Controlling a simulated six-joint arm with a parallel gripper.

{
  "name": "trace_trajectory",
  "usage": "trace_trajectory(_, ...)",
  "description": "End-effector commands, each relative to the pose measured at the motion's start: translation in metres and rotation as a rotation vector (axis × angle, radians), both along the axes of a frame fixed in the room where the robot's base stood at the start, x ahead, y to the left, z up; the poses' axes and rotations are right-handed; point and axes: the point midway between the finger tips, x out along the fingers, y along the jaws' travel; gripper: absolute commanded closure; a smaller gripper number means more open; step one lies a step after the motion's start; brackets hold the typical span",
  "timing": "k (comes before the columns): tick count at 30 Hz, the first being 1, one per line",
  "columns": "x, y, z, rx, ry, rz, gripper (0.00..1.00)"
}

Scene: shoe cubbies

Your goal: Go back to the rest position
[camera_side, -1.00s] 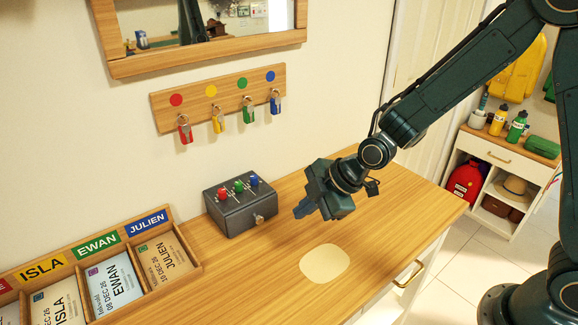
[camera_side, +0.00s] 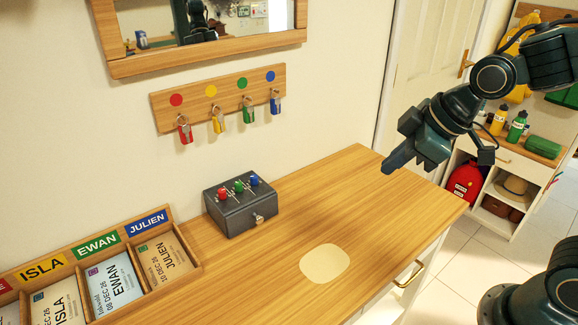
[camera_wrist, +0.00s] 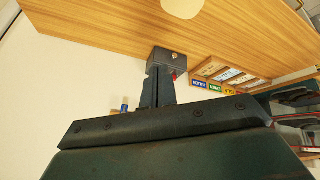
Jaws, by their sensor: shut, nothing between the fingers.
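My gripper (camera_side: 397,163) is shut and empty, held in the air above the right end of the wooden desk top (camera_side: 400,211). Its fingers point down and left. In the wrist view my gripper's fingers (camera_wrist: 157,85) show pressed together, with the desk beyond them. The gripper touches nothing in the side view.
A dark switch box (camera_side: 241,207) with red, green and blue switches stands on the desk. A pale round-cornered patch (camera_side: 325,263) lies bare. A card tray (camera_side: 172,222) is at the left. Keys hang on a wall rack (camera_side: 218,97). A white cubby (camera_side: 509,173) stands behind right.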

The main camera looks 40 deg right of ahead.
Motion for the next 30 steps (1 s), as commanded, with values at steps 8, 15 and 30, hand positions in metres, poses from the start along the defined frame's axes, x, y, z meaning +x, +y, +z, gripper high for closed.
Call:
trace_trajectory(8,-0.055,-0.025,0.025,0.070,0.031,-0.249,1.00)
trace_trajectory(15,-0.101,-0.041,0.034,0.134,0.054,-0.454,1.00)
trace_trajectory(30,-0.127,-0.049,0.035,0.176,0.072,-0.577,1.00)
